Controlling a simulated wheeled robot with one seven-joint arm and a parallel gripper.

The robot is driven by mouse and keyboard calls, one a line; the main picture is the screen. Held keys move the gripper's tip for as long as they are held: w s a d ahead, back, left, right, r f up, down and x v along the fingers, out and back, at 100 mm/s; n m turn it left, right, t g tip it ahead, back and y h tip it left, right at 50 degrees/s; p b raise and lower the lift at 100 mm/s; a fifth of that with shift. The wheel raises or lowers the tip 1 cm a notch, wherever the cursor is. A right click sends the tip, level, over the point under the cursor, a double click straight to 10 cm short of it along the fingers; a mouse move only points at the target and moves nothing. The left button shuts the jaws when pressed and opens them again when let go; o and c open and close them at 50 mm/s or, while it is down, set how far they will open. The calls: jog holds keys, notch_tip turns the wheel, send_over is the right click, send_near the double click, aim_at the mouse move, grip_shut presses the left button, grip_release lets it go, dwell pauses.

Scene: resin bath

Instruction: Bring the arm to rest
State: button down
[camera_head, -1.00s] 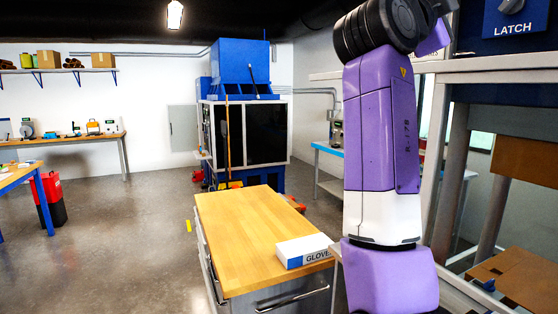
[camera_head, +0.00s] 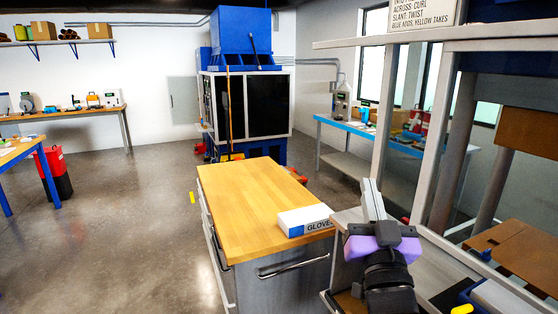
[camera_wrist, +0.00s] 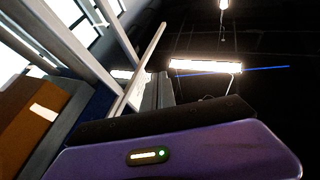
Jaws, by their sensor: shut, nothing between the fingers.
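My gripper (camera_head: 371,190) is at the lower right of the head view, with its grey fingers pointing up and together, nothing between them. Its purple body and my black wrist show below the fingers. It appears in front of the grey frame and right of the wooden-topped cabinet (camera_head: 240,195); whether it touches anything I cannot tell. In the wrist view my gripper (camera_wrist: 159,80) shows its grey fingers close together beyond the purple body, pointing towards the ceiling lights. The rest of my arm is out of sight.
A glove box (camera_head: 305,220) lies on the cabinet's right corner. A grey frame (camera_head: 440,140) with a brown board rises at right. A blue machine (camera_head: 243,105) stands behind the cabinet, and a blue-edged bench (camera_head: 345,124) at the back right.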

jog(key=s+f+n+g+y, duration=0.2)
jog(key=s+f+n+y, duration=0.1)
jog(key=s+f, duration=1.35)
jog(key=s+d+f+g, duration=0.1)
jog(key=s+f+g, duration=0.2)
jog(key=s, duration=1.2)
jog(key=s+d+f+m+g+h, duration=0.1)
jog(key=s+d+f+g, duration=0.1)
jog(key=s+f, duration=0.6)
jog(key=s+g, duration=0.1)
jog(key=s, duration=0.6)
jog(key=shift+s+f+m+g, duration=0.25)
jog(key=shift+f+m+g, duration=0.05)
jog(key=shift+f, duration=0.05)
jog(key=c, duration=2.2)
grip_release()
jog(key=shift+d, duration=0.1)
